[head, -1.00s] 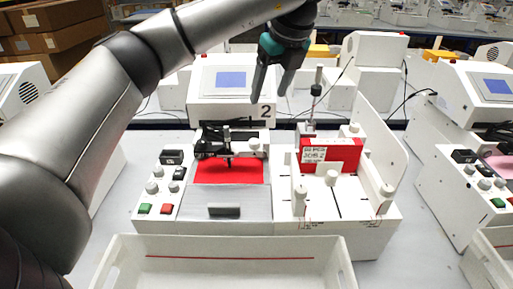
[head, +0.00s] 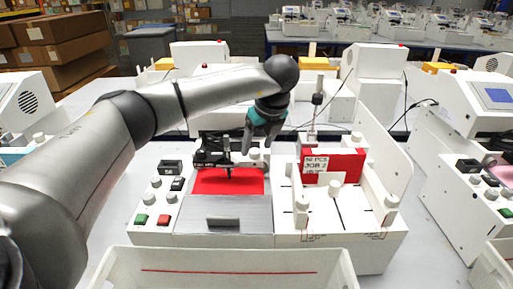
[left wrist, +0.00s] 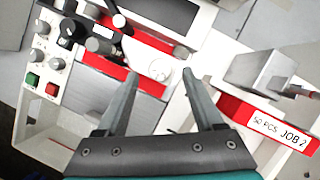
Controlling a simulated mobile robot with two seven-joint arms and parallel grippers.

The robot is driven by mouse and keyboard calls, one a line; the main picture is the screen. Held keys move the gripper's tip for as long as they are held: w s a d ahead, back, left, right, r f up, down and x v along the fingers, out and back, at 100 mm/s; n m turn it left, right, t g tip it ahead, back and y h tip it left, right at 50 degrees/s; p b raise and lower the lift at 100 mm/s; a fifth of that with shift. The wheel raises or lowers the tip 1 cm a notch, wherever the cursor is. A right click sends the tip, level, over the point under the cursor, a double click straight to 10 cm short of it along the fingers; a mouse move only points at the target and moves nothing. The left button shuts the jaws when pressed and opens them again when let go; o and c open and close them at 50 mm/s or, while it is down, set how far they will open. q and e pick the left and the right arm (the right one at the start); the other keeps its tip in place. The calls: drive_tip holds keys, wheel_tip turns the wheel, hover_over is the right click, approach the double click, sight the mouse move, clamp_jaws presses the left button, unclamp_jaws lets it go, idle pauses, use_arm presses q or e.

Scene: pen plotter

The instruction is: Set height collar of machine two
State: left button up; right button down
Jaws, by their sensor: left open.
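Machine two (head: 224,238) is a white pen plotter in the middle of the head view, with a red sheet (head: 228,182) under its black pen carriage (head: 226,160). My left gripper (head: 257,147) is open and points down just right of the carriage. A post with a dark collar (head: 317,98) stands at the machine's back right, apart from the gripper. I cannot tell which part is the height collar. My right gripper is not in view.
A red card labelled JOB 2 (head: 333,165) stands in the right-hand holder with white posts and a tall side panel (head: 393,160). Buttons and knobs (head: 160,200) are at the left. A white bin (head: 230,258) stands in front. Another machine (head: 465,160) is at right.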

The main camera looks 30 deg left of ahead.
use_arm(q)
drive_tip(key=shift+x, duration=0.9)
clamp_jaws()
